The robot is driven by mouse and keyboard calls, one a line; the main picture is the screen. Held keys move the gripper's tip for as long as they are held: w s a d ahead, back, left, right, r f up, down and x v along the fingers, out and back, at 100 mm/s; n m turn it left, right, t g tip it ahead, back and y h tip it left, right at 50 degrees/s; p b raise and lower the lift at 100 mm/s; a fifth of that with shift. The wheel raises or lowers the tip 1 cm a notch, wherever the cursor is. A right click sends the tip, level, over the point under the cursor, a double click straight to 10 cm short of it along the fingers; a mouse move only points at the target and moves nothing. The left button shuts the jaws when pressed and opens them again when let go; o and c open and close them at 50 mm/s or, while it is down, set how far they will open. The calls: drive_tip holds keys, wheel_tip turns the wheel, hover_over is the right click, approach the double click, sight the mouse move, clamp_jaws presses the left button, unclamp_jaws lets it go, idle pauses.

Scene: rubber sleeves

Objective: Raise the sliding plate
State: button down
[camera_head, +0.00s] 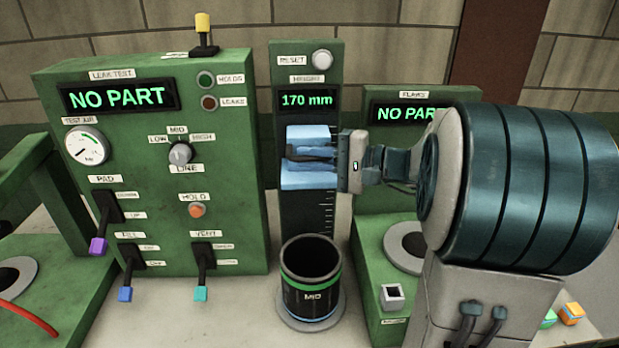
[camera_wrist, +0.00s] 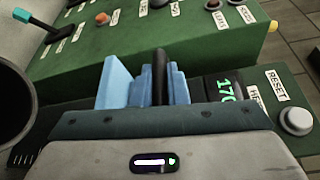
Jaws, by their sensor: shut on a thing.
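The sliding plate (camera_head: 309,180) is light blue and sits on the dark scaled column of the height gauge, below its display (camera_head: 307,100), which reads 170 mm. My gripper (camera_head: 322,158) reaches in from the right and is shut on the plate's raised grip. In the wrist view the blue plate (camera_wrist: 115,84) shows beyond my gripper, with a dark finger (camera_wrist: 160,75) against its blue blocks. Part of the plate is hidden by my gripper. A black cup (camera_head: 311,285) with a green band marked MID stands below the plate, apart from it.
The green leak test panel (camera_head: 230,130) stands close on the left, with levers along its lower front. A white reset button (camera_head: 322,59) is above the display.

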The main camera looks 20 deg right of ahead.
drive_tip(key=shift+r, duration=1)
drive_tip(key=c, duration=1.5)
unclamp_jaws()
drive_tip(key=shift+o, duration=0.2)
drive_tip(key=shift+s+d+f, duration=0.1)
drive_tip(key=shift+d+f, duration=0.1)
drive_tip(key=shift+d, duration=0.05)
drive_tip(key=b+v, duration=0.4)
drive_tip(key=v, duration=0.9)
drive_tip(key=shift+s, duration=0.2)
